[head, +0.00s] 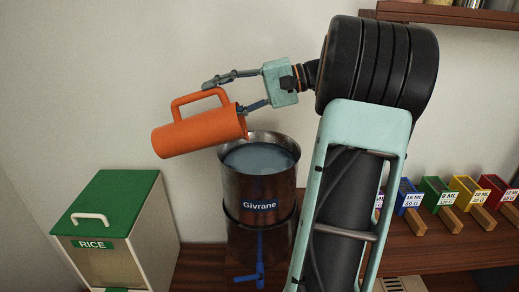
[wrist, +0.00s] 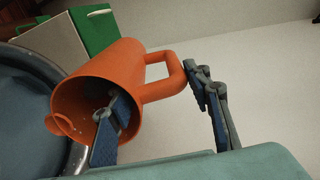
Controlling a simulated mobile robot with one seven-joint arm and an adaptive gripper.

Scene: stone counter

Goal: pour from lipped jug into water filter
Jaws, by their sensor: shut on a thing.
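The orange lipped jug (head: 190,135) is tipped nearly onto its side, handle up. Its mouth faces right, by the upper left rim of the water filter (head: 262,208). The filter is a dark metal cylinder labelled "Givrane", with an open top, a blue-grey surface inside and a blue tap. My gripper (head: 225,97) is shut on the jug, one finger inside its mouth and the other by the handle. In the wrist view, the jug (wrist: 125,68) shows its lip at lower left and no visible liquid inside; the filter rim (wrist: 75,155) lies beside it. No stream shows.
A green-lidded rice bin (head: 115,195) stands left of the filter. Coloured labelled boxes (head: 437,193) with wooden handles line the counter at right. A wooden shelf (head: 450,14) hangs at upper right. My arm hides part of the counter right of the filter.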

